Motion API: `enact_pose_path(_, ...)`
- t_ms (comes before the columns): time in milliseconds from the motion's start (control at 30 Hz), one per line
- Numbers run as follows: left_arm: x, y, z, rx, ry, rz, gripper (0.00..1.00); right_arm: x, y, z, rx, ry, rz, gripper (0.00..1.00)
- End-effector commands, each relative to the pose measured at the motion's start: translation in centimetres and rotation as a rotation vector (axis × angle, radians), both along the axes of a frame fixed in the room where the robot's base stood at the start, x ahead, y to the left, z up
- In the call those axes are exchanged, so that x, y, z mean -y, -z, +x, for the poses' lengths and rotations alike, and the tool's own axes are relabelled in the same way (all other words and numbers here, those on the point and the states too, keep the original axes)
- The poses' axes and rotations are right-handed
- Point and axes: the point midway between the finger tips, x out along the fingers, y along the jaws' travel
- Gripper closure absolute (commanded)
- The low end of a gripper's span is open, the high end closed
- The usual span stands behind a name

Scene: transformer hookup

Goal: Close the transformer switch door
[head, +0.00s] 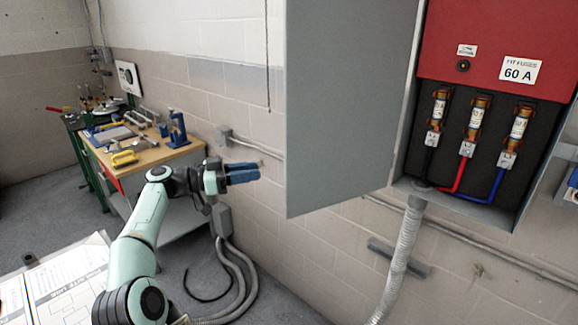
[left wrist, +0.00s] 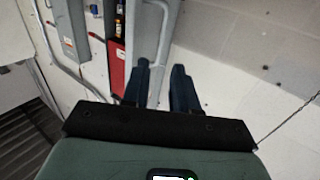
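The grey transformer switch door (head: 345,100) stands open in the head view, swung out to the left of its box. The open box shows a red panel (head: 500,45) marked 60 A, with several fuses (head: 478,115) and black, red and blue cables below. My left gripper (head: 258,172) is left of the door's free edge, with a visible gap to it in the picture. In the left wrist view its two dark blue fingers (left wrist: 162,82) are apart with nothing between them. The red panel (left wrist: 116,65) also shows there, left of the fingers. My right gripper is not in view.
A workbench (head: 150,150) with tools stands along the wall at left. A grey conduit (head: 405,250) runs down from the box. A board with printed sheets (head: 60,290) is at lower left. The floor between bench and wall is partly clear, with hoses (head: 235,275).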

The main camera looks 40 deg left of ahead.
Motion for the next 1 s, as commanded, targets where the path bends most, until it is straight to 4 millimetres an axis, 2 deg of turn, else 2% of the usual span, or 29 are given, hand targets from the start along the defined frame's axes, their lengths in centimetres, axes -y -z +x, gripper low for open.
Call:
enact_pose_path(200, 3.1, -0.4, 4.0, 0.001, 0.005, -0.002, 0.72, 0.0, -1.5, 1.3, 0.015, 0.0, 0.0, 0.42)
enact_pose_path(433, 5.4, -0.3, 7.3, -0.001, 0.002, -0.003, 0.72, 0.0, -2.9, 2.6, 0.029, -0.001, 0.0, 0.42)
enact_pose_path(633, 6.3, -0.1, 8.5, -0.003, -0.001, -0.002, 0.72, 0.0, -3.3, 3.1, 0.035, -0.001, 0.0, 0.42)
enact_pose_path(933, 6.4, 0.1, 8.7, -0.003, -0.001, -0.001, 0.72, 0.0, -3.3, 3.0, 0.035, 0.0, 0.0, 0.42)
enact_pose_path(967, 6.4, 0.1, 8.6, -0.003, -0.001, -0.001, 0.79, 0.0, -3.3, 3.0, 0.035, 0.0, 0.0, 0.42)
enact_pose_path(1000, 6.4, 0.1, 8.6, -0.003, -0.001, -0.001, 0.92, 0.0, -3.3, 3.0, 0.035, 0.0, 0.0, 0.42)
